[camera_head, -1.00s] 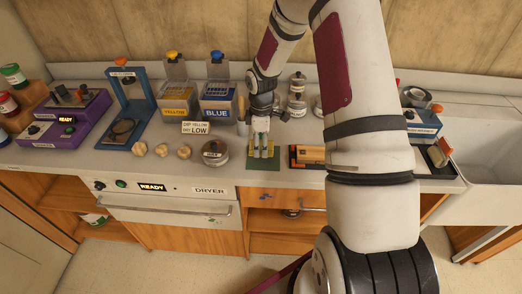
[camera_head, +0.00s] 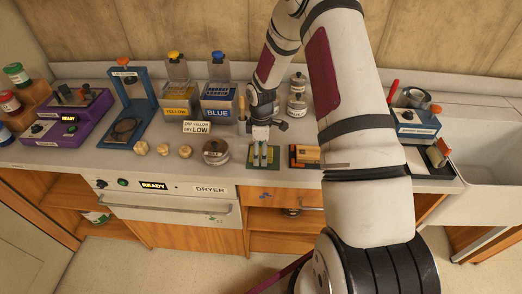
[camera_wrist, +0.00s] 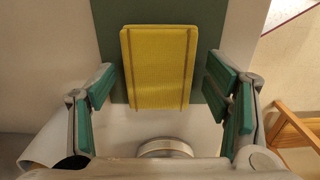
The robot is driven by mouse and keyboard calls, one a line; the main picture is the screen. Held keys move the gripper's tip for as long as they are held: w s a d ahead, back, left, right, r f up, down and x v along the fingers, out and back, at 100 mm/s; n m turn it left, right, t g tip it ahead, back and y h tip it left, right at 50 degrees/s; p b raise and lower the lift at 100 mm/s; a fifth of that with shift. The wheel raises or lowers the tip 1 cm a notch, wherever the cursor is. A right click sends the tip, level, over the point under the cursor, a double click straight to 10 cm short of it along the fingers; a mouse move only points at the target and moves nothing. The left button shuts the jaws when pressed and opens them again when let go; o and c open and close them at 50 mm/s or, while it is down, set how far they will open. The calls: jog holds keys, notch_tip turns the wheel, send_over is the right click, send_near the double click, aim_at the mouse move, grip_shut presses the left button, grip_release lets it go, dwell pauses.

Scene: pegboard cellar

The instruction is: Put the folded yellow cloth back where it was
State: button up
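The folded yellow cloth (camera_wrist: 158,68) lies flat on a dark green mat (camera_wrist: 108,28) in the wrist view. It is a neat rectangle with two darker lines along its length. My gripper (camera_wrist: 160,88) is open, with one green-padded finger on each side of the cloth and a gap to both. In the head view, my gripper (camera_head: 262,157) points down over the green mat (camera_head: 252,165) near the counter's front edge. The fingers hide most of the cloth there.
A round tin (camera_head: 215,152) stands left of the mat, and an orange-and-black item (camera_head: 304,155) lies close on its right. Wooden knobs (camera_head: 163,149), the yellow bin (camera_head: 176,100) and the blue bin (camera_head: 218,103) are further left. A sink (camera_head: 480,140) is at the right.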

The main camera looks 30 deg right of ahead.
jog(key=s+a+r+m+t+h+b, duration=0.1)
jog(key=s+a+r, duration=0.1)
jog(key=r, duration=1)
jog(key=s+a+r+m, duration=0.1)
jog(key=a+r, duration=0.1)
jog(key=r, duration=0.9)
jog(key=s+a+r+m+t, duration=0.2)
jog(key=s+a+r+m, duration=0.2)
jog(key=s+r, duration=0.3)
jog(key=s+a+r+m+t+y, duration=0.1)
jog(key=s+a+r+m, duration=0.4)
jog(key=s, duration=1)
notch_tip(320, 180, up, 3)
jog(key=shift+s+a+r+t, duration=0.15)
jog(key=shift+a+r+t, duration=0.05)
jog(key=shift+a+t, duration=0.55)
